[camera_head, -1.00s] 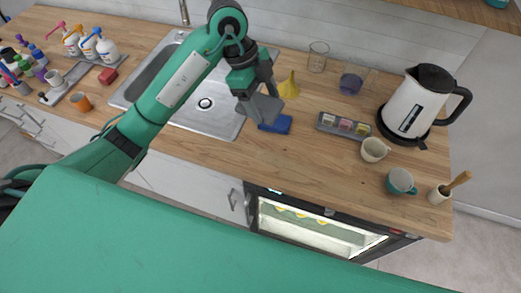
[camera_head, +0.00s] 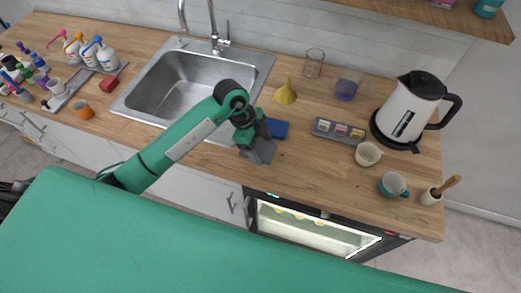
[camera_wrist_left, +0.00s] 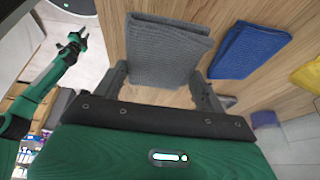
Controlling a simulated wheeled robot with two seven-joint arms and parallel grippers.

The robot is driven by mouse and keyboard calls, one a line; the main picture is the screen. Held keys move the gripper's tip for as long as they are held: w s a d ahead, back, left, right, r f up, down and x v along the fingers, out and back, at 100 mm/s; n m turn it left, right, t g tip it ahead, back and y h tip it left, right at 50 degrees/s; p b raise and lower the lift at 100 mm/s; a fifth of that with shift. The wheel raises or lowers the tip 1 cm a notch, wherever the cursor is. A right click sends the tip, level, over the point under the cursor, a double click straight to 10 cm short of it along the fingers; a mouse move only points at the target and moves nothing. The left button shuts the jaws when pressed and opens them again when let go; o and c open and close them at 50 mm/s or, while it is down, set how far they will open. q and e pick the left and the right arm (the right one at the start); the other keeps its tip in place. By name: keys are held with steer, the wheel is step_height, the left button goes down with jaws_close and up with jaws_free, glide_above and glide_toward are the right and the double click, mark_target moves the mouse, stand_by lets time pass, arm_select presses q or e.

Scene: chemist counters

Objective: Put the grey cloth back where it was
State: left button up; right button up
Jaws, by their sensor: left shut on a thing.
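The grey cloth (camera_wrist_left: 168,48) is a folded, ribbed square in the left wrist view, between the two fingers of my left gripper (camera_wrist_left: 163,88). In the head view the grey cloth (camera_head: 260,152) hangs below my left gripper (camera_head: 257,147), near the counter's front edge, just right of the sink. The gripper is shut on the cloth. A blue cloth (camera_head: 279,128) lies flat on the counter just behind it, and the blue cloth (camera_wrist_left: 248,48) also shows right of the grey one in the wrist view. I cannot tell if the grey cloth touches the counter.
A sink (camera_head: 190,88) lies to the left. A yellow funnel (camera_head: 285,94) stands behind the blue cloth. A grey tray (camera_head: 318,130) with small coloured items, a cream mug (camera_head: 367,155) and a kettle (camera_head: 408,108) stand to the right. The wooden counter front between gripper and mug is clear.

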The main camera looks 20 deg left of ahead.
mark_target(260, 151)
arm_select(q)
step_height(260, 151, down, 4)
steer(key=shift+f+p, duration=0.15)
steer(key=shift+p, duration=0.3)
steer(key=o, duration=1.1)
steer(key=shift+a+r, duration=0.2)
steer(key=shift+r, duration=0.15)
steer(key=b+v, duration=0.2)
steer(key=v, duration=0.9)
steer(key=shift+r+b, duration=0.2)
steer(key=shift+b, duration=0.15)
